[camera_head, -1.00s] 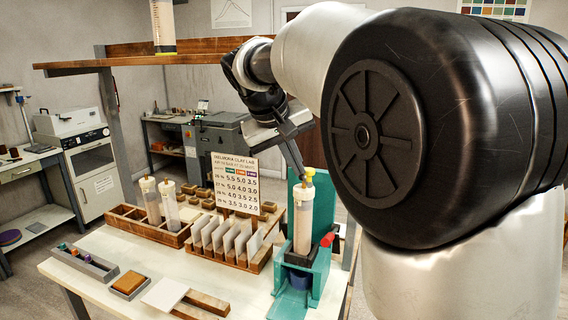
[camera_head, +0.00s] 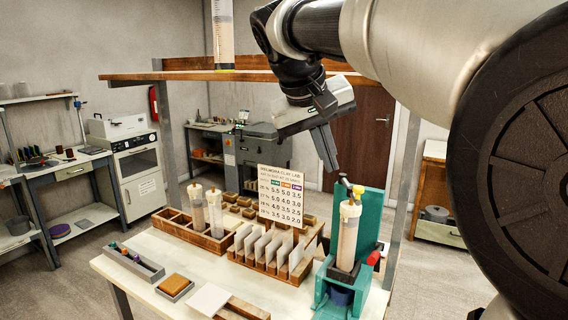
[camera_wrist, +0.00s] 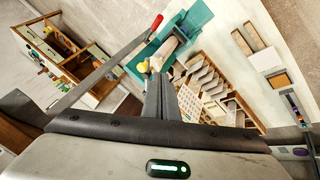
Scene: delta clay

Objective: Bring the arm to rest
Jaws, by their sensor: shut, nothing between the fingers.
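My gripper (camera_head: 325,148) hangs from my arm in the upper middle of the head view, with its fingers together and nothing between them. The teal stand also shows in the wrist view (camera_wrist: 196,17), beyond the fingers.
A number card (camera_head: 281,196) stands behind a wooden rack of pale tiles (camera_head: 262,268) on the white table (camera_head: 170,270). A wooden shelf (camera_head: 175,76) with a tall tube (camera_head: 223,40) spans above. Open floor lies left of the table.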

